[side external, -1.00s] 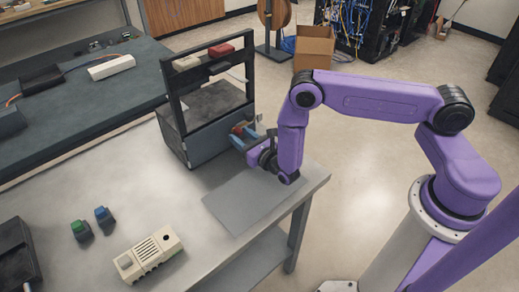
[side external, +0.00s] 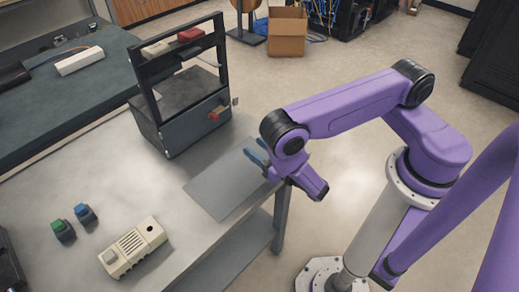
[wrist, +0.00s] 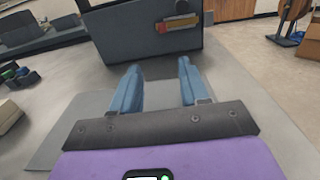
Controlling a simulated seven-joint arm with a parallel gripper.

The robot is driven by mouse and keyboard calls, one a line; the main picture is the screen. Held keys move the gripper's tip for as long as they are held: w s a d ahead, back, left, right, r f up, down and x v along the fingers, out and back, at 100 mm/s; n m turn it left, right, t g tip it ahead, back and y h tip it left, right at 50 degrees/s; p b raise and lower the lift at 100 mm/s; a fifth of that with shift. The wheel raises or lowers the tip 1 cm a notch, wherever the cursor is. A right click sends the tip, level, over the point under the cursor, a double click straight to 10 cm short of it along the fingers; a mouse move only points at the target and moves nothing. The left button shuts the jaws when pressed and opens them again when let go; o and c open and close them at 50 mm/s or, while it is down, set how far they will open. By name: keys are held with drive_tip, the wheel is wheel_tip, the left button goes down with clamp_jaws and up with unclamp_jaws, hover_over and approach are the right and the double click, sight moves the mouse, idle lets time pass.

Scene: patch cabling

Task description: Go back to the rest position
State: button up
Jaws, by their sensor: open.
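My gripper (side external: 257,155) is above the grey mat, apart from the dark rack and on its front side. In the wrist view its two blue fingers (wrist: 157,75) stand apart with nothing between them. A red connector (side external: 214,115) sits at the front panel of the rack (side external: 180,131). In the wrist view the connector (wrist: 180,22) lies across the panel, ahead of the fingers and clear of them, with a yellowish part along its edge. How deep it is seated cannot be told.
The grey mat (side external: 215,193) lies near the table's edge. A beige box (side external: 133,247), a green-topped block (side external: 62,229) and a blue-topped block (side external: 86,214) stand on the left. A red block (side external: 191,34) is on the rack's top shelf. A cardboard box (side external: 287,32) is on the floor behind.

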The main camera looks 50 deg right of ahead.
drive_tip(key=shift+s, duration=0.2)
drive_tip(key=shift+w+r, duration=0.1)
drive_tip(key=shift+r, duration=0.2)
drive_tip(key=s+d+r+m+g+h, duration=0.2)
drive_tip(key=d+r+m+g+h, duration=0.2)
drive_tip(key=r+m+h, duration=0.25)
drive_tip(key=s+d+r+m+g+h, duration=0.3)
drive_tip(key=d+r+m+g+h, duration=0.15)
drive_tip(key=r+m, duration=0.35)
drive_tip(key=s+a+r+m+g+y, duration=0.1)
drive_tip(key=s+r+m+g+y, duration=0.2)
drive_tip(key=s, duration=0.5)
drive_tip(key=s+a+r+m+g+y, duration=0.2)
drive_tip(key=s+r+m+g+y, duration=0.1)
drive_tip(key=s+m+g+y, duration=0.3)
drive_tip(key=s+y, duration=0.2)
drive_tip(key=shift+s+a+r, duration=0.25)
drive_tip(key=shift+s+r, duration=0.1)
drive_tip(key=shift+s, duration=0.05)
